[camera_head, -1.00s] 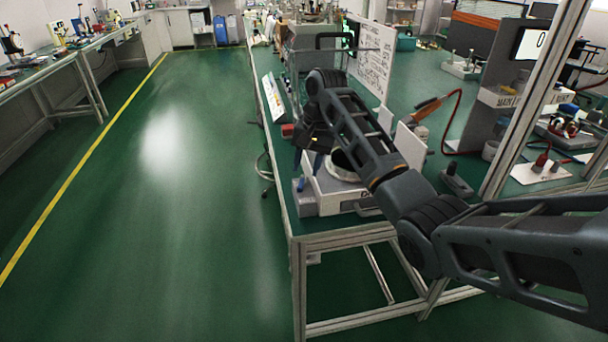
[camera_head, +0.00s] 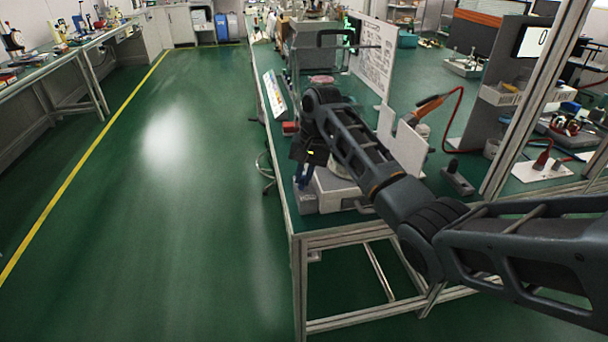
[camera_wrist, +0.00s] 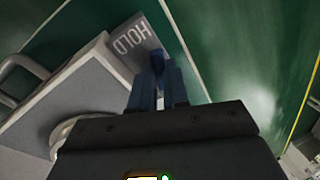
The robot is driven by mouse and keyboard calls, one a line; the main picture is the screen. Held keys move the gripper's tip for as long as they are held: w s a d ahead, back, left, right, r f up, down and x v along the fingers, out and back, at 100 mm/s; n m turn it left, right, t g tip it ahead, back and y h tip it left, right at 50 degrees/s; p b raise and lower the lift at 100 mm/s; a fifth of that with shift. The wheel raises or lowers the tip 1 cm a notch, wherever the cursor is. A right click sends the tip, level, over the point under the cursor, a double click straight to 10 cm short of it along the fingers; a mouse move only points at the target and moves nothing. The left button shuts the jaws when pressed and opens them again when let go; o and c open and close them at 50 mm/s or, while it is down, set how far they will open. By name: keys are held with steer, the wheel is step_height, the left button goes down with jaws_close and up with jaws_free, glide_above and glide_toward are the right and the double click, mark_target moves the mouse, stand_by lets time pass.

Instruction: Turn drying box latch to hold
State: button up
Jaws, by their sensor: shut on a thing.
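The drying box (camera_head: 336,192), a low pale box, sits at the near left corner of the green bench, partly hidden by my arm. In the wrist view its grey top panel (camera_wrist: 75,92) fills the left side. A grey plate marked HOLD (camera_wrist: 132,42) shows at the box's edge, its lettering turned over. My gripper (camera_head: 303,182) is low at the box's left side; its blue fingers also show in the wrist view (camera_wrist: 158,84), close to the HOLD plate. They are shut on a small dark-blue piece, seemingly the latch (camera_wrist: 157,62). The gripper body hides much of it.
An upright white panel (camera_head: 403,139) stands right of my arm. A soldering-iron-like tool (camera_head: 430,107) with a red cable lies behind it. A metal frame post (camera_head: 535,95) rises at right. The green floor (camera_head: 180,230) left of the bench is clear.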

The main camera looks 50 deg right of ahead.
jaws_close()
steer(key=shift+r, duration=0.1)
steer(key=shift+s+d+r+n+p, duration=0.1)
steer(key=shift+s+d+n+p, duration=0.1)
steer(key=shift+n+p, duration=0.7)
steer(key=shift+s+d+f+n+g+y+p, duration=0.1)
steer(key=shift+d+n+g+y+p, duration=0.15)
steer(key=shift+n, duration=0.35)
steer(key=shift+s+d+f+n+g+y+p, duration=0.1)
steer(key=shift+n+p, duration=0.25)
steer(key=shift+n, duration=0.25)
steer(key=o, duration=0.6)
jaws_free()
